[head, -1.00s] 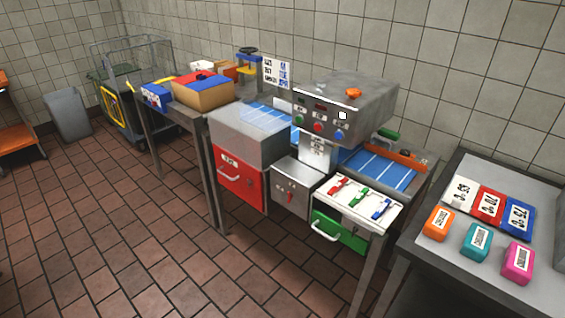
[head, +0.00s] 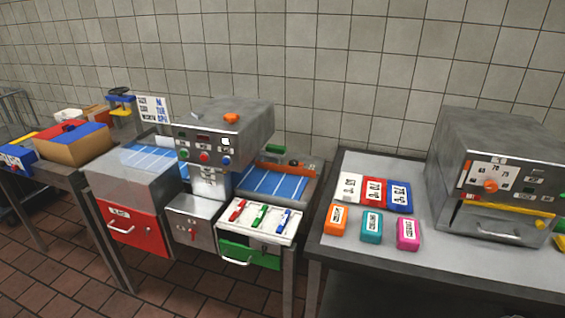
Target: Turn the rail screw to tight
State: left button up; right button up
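A machine with a grey box head (head: 226,130) stands over a blue belt. An orange rail (head: 306,168) runs along the back of the belt's right part (head: 272,184). A small dark part sits on or by this rail, and a green piece (head: 275,149) is at its left. I cannot tell which small part is the rail screw, or how tight it is. Neither of my grippers is in view.
A white tray (head: 262,208) with red, green and blue clips is at the machine's front, above a green drawer (head: 250,256). A red drawer (head: 132,229) is at left. A right-hand table (head: 338,268) holds cards, colored blocks and a grey oven-like machine (head: 497,180). Floor (head: 190,292) shows in front.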

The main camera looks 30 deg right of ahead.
aim_at(293, 162)
jog(key=i+l+z, duration=0.2)
jog(key=i, duration=0.3)
jog(key=i+l+z, duration=0.2)
jog(key=i, duration=0.35)
